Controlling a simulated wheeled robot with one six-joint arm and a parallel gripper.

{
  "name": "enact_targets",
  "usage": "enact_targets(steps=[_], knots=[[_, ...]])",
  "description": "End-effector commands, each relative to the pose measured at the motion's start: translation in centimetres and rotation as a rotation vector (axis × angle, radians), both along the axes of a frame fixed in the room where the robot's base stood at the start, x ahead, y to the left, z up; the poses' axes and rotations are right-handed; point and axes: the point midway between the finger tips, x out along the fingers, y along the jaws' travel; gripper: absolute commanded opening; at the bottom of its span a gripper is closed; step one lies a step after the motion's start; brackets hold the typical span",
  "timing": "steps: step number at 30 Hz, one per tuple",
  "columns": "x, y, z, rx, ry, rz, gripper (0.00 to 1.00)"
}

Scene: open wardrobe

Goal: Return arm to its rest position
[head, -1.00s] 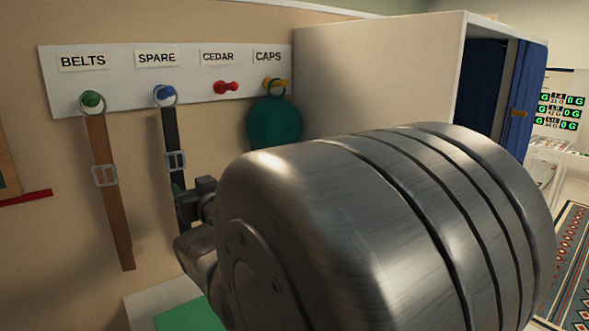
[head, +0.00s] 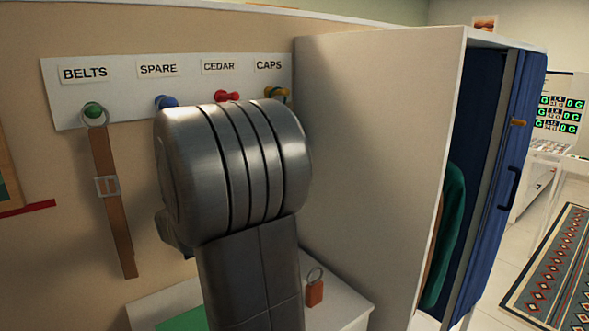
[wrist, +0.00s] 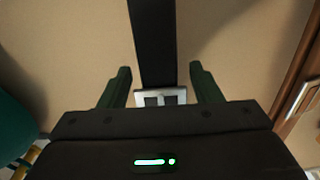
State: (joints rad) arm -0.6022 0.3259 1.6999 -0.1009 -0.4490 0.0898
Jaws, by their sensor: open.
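My gripper (wrist: 160,78) shows in the wrist view with its two dark green fingers spread apart. A black belt (wrist: 152,40) with a silver buckle (wrist: 160,97) lies between the fingers in the picture and hangs in front of the tan wall. I cannot tell how far the belt is from the fingers. In the head view my arm covers the black belt and most of my gripper. The blue SPARE peg (head: 166,102) shows just above my arm.
A brown belt (head: 113,205) hangs from the green BELTS peg (head: 93,109). The red CEDAR peg (head: 228,96) and yellow CAPS peg (head: 279,93) show above my arm. A teal cap (wrist: 18,125) is at the wrist view's left. The wardrobe's side panel (head: 372,150) stands right.

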Motion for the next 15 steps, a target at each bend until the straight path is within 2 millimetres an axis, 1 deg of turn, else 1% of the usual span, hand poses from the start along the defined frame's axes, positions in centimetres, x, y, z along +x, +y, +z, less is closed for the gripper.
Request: enact_targets(steps=[1,3,6,15], knots=[[-0.3,-0.3,1.1,0.001,-0.001,0.000,0.58],[-1.0,-0.8,1.6,0.001,-0.001,-0.001,0.58],[-2.1,-1.6,0.8,0.002,-0.002,-0.001,0.58],[-5.4,-4.1,1.2,0.002,-0.004,-0.001,0.58]])
